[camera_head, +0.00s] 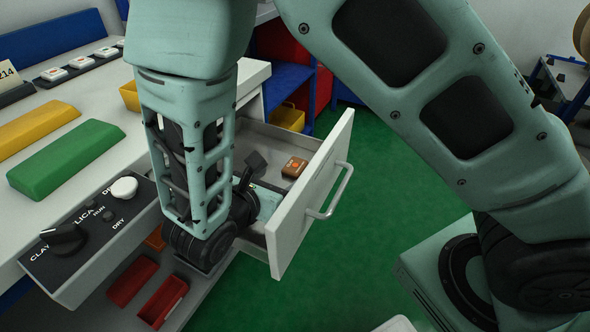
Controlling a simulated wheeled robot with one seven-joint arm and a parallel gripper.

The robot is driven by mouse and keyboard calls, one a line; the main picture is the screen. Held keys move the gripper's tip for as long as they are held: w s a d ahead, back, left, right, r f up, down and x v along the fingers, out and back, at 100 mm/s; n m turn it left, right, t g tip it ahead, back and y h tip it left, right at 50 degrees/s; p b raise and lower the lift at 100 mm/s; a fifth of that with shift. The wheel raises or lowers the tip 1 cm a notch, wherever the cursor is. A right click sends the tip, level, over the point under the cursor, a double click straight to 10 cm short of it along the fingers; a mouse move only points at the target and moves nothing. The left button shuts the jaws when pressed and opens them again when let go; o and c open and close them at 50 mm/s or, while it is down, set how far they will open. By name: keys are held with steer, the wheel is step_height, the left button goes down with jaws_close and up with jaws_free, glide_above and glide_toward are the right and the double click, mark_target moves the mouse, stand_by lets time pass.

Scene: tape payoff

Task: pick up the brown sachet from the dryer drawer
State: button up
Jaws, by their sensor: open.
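The dryer drawer (298,215) is pulled open, its white front panel and bar handle facing right. The brown sachet (294,167) lies inside it, near the far end and close to the front panel. My gripper (259,168) is inside the drawer's outline, to the left of the sachet and apart from it in the picture. It is open, with nothing seen between the fingers. One dark finger shows; my forearm and wrist hide much of the rest of the gripper and the drawer's near left part.
A control panel (95,238) with knobs lies left of the drawer. Green (68,158) and yellow (38,130) blocks rest on the white counter. Red bins (162,300) sit below. A yellow bin (290,117) stands behind the drawer. Green floor is clear to the right.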

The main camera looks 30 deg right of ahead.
mark_target(291, 171)
steer(key=shift+f+b+x, duration=0.2)
steer(key=shift+b+x, duration=0.35)
steer(key=shift+x, duration=2.55)
steer(key=shift+w+a, duration=0.1)
steer(key=shift+a, duration=0.05)
steer(key=shift+c, duration=0.3)
steer(key=c, duration=1)
